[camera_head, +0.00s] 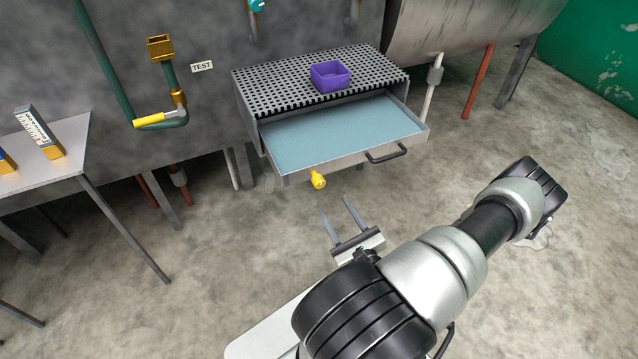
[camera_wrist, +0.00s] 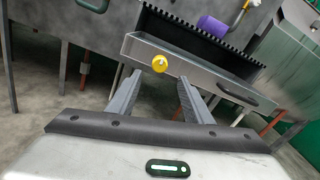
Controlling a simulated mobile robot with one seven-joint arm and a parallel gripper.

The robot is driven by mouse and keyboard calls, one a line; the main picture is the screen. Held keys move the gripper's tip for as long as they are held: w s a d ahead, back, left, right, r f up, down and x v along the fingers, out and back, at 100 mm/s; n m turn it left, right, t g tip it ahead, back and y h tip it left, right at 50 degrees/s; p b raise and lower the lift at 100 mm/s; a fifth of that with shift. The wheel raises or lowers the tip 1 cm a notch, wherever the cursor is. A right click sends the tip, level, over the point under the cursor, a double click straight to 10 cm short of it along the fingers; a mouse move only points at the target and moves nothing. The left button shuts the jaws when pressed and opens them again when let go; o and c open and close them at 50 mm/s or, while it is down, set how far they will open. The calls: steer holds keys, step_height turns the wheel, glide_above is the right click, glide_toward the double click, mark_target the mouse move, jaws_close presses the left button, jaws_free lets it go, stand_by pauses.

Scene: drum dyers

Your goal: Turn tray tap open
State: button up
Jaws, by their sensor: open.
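The tray tap is a small yellow knob (camera_head: 318,180) under the front left of the open tray drawer (camera_head: 350,155). The tap also shows in the wrist view (camera_wrist: 159,63), just beyond and between my fingertips in the picture. The drawer holds a flat pale blue surface and has a dark handle (camera_head: 387,154) on its front, right of the tap. My gripper (camera_head: 335,211) is open and empty, in front of and below the tap, with its fingers pointing toward it. The fingers also show in the wrist view (camera_wrist: 158,85), apart from the tap.
A purple bin (camera_head: 330,76) stands on the perforated shelf (camera_head: 270,92) above the drawer. A green pipe with a yellow-handled valve (camera_head: 150,121) is on the wall at left. A side table (camera_head: 72,130) stands at far left. The floor around my gripper is clear.

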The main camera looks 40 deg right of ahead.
mark_target(321, 185)
steer(key=b+x, duration=0.2)
steer(key=x, duration=0.9)
steer(key=shift+w+r, duration=0.1)
steer(key=shift+w, duration=0.25)
steer(key=shift+c, duration=0.4)
steer(key=c, duration=1)
